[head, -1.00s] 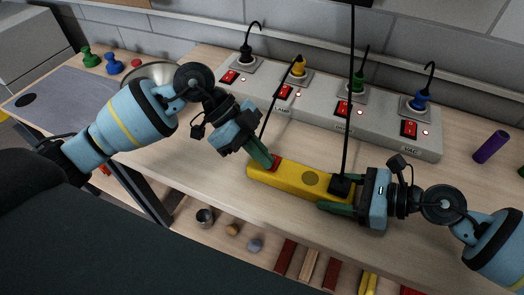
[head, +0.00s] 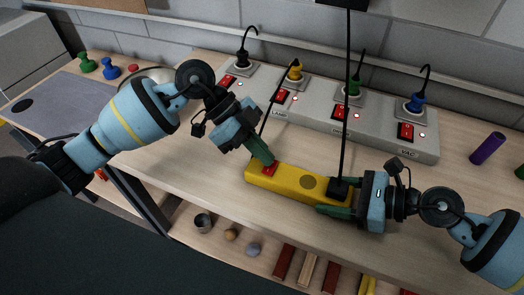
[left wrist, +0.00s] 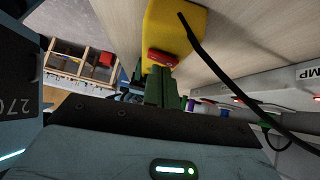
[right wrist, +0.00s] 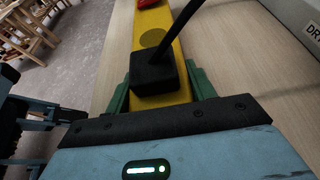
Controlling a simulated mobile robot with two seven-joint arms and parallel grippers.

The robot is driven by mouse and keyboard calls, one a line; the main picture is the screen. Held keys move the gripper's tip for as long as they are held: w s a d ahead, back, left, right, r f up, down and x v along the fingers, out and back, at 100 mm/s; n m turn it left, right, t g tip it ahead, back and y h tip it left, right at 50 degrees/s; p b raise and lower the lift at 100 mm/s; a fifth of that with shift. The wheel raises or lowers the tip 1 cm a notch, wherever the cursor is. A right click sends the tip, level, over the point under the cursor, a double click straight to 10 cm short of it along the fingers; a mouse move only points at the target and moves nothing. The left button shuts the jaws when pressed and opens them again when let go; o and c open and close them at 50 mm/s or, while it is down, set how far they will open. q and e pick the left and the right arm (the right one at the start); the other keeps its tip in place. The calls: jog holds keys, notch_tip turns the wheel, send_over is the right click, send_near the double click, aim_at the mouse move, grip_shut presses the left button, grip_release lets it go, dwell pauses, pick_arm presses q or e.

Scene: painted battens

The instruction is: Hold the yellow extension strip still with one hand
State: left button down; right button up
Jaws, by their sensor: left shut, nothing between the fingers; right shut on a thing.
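The yellow extension strip (head: 285,181) lies on the bench, with a red switch (head: 269,170) at its left end and a black plug (head: 339,188) with an upright cord at its right end. My right gripper (head: 328,197) is shut on the strip at its right end. In the right wrist view its green fingers stand on both sides of the strip (right wrist: 144,30), beside the plug. My left gripper (head: 272,163) is shut and empty, its fingertips at the red switch. Whether they touch it I cannot tell. The left wrist view shows the switch (left wrist: 163,57) just beyond the fingers.
A long grey socket panel (head: 310,110) with red switches and coloured plugs stands behind the strip. A purple cylinder (head: 488,148) stands at the right. A bowl (head: 150,76) is partly hidden behind my left arm.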

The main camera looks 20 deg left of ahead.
pick_arm(q)
notch_tip(320, 180, up, 4)
jog(key=shift+s+f, duration=0.1)
jog(key=shift+s, duration=0.05)
jog(key=s+v, duration=0.1)
jog(key=v, duration=0.9)
jog(key=shift+s, duration=0.25)
pick_arm(e)
jog(key=o, duration=1.3)
jog(key=v, duration=1.2)
pick_arm(q)
jog(key=shift+f, duration=0.1)
pick_arm(e)
jog(key=shift+s+f, duration=0.1)
